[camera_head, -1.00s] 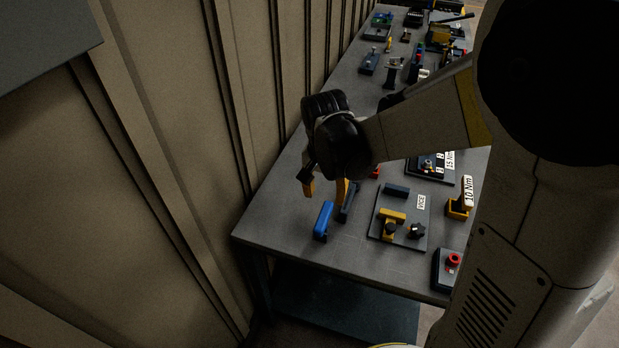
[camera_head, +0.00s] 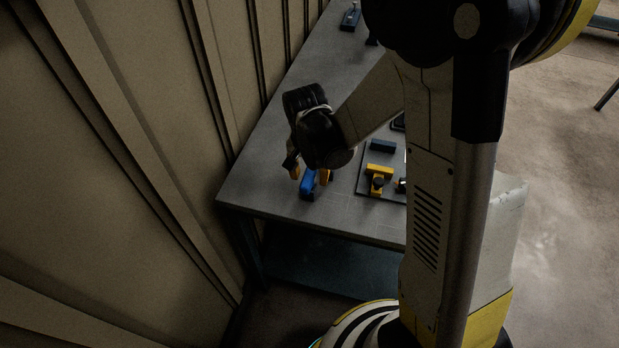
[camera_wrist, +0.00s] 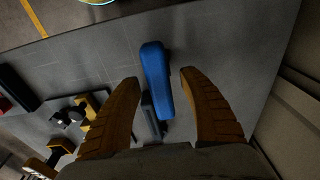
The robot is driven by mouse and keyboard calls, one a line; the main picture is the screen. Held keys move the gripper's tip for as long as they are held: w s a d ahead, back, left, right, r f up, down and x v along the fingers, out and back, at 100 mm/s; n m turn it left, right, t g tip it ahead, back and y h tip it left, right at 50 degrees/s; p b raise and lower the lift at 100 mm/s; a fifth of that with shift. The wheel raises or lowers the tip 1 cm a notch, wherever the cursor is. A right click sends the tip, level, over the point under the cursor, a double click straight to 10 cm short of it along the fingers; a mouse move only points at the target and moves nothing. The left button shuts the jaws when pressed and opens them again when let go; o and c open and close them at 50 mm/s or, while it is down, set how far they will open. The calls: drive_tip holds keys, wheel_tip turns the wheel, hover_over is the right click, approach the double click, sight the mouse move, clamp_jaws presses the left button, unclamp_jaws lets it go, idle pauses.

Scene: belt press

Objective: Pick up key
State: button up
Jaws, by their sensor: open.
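A blue elongated piece (camera_wrist: 156,72) with a rounded end lies at the near left end of the table. No other key shape shows clearly, and I cannot be sure this piece is the key. In the head view the blue piece (camera_head: 308,185) shows just below my gripper (camera_head: 310,174). My gripper is open. In the wrist view its orange-brown fingers (camera_wrist: 160,78) stand on either side of the blue piece, with a gap on both sides. A dark bar (camera_wrist: 151,118) shows beside the lower end of the blue piece, partly hidden.
The grey table (camera_head: 270,203) has bare room around the blue piece. A dark plate with a yellow vice-like fixture (camera_head: 379,172) lies to its right, partly behind my arm. A panelled wall (camera_head: 90,150) runs close along the left.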

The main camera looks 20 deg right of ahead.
drive_tip(key=shift+f+b, duration=0.25)
drive_tip(key=shift+b, duration=0.05)
idle(0.4)
clamp_jaws()
